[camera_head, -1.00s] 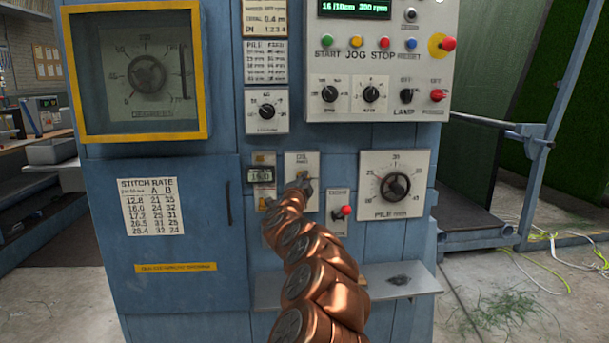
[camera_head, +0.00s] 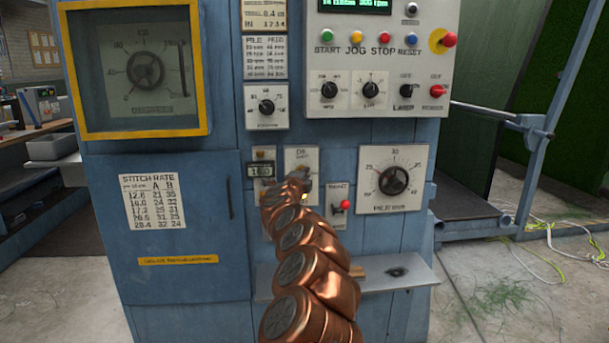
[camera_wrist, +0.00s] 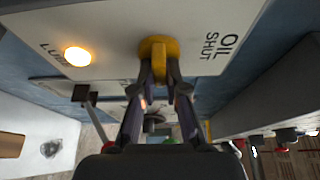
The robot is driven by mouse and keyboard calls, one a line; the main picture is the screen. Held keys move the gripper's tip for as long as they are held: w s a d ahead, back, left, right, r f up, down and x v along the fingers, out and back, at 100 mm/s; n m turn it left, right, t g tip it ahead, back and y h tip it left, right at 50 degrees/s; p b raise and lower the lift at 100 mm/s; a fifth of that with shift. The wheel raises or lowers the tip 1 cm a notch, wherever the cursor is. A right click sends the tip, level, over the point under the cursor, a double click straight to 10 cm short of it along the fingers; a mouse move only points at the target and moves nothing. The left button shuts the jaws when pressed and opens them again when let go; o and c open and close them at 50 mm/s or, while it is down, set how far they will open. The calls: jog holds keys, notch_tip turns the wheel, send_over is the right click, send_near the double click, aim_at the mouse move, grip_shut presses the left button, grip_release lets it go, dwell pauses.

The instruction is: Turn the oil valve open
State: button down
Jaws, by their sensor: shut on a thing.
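The oil valve panel (camera_head: 301,156) is a pale plate on the blue machine front, below the control panel. In the wrist view the oil plate (camera_wrist: 190,22) reads "OIL" and "SHUT", upside down and tilted. The valve's yellow handle (camera_wrist: 158,47) stands out from the plate. My gripper (camera_wrist: 165,75) has its two fingers closed on the handle, one on each side. In the head view my gripper (camera_head: 300,180) is small and partly hidden by my copper arm, and the handle is hidden there.
A round amber lamp (camera_wrist: 76,56) glows on the plate beside the handle. A red-knobbed lever (camera_head: 345,205) is close on the right, with a pile dial (camera_head: 393,180) beyond. A small counter (camera_head: 160,170) is left. A grey shelf (camera_head: 400,277) juts out below.

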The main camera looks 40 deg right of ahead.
jog(key=c, duration=1.2)
grip_release()
jog(key=shift+s+a, duration=0.1)
jog(key=v, duration=1.1)
jog(key=shift+s+a, duration=0.2)
jog(key=shift+a, duration=0.15)
